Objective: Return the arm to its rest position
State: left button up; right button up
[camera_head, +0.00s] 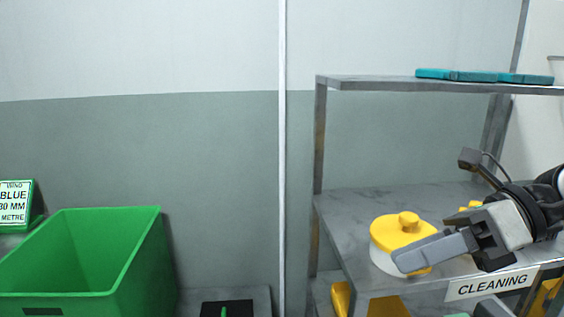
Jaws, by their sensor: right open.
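My right arm comes in from the right edge over the middle shelf of the metal rack. Its right gripper (408,262) is open, with its grey finger pointing left. The finger overlaps the front of a yellow-lidded white container (404,229) in the picture; I cannot tell whether they touch. I see nothing held between the fingers, though the second finger is mostly hidden. My left gripper is not in view.
The rack's middle shelf (346,215) bears a CLEANING label (491,285). Teal items (474,76) lie on the top shelf (372,83). Yellow items sit below. A green bin (142,262) and a BLUE sign (14,203) stand at the left. A pole (282,150) stands between.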

jog(key=a+f+m+y, duration=0.1)
jog(key=a+m+y, duration=0.3)
jog(key=a+y, duration=0.15)
jog(key=w+d+f+m+t+h, duration=0.25)
jog(key=f+m+t+h, duration=0.25)
jog(key=f+m+t, duration=0.65)
jog(key=w+d+f+m+t+h, duration=0.2)
jog(key=w+f+m+t+h, duration=0.25)
jog(key=m, duration=1.25)
jog(key=s+f+m+g+h, duration=0.3)
jog(key=s+f+m, duration=0.2)
jog(key=s+f, duration=0.3)
jog(key=s+a+f+m+g+h, duration=0.1)
jog(key=s+f+m, duration=0.4)
jog(key=f, duration=0.8)
jog(key=s+g+h, duration=0.1)
jog(key=s+g, duration=0.1)
jog(key=s, duration=0.1)
jog(key=shift+a+f+m+g+h, duration=0.2)
jog(key=shift+f+m+g+h, duration=0.1)
jog(key=shift+f+m+h, duration=0.1)
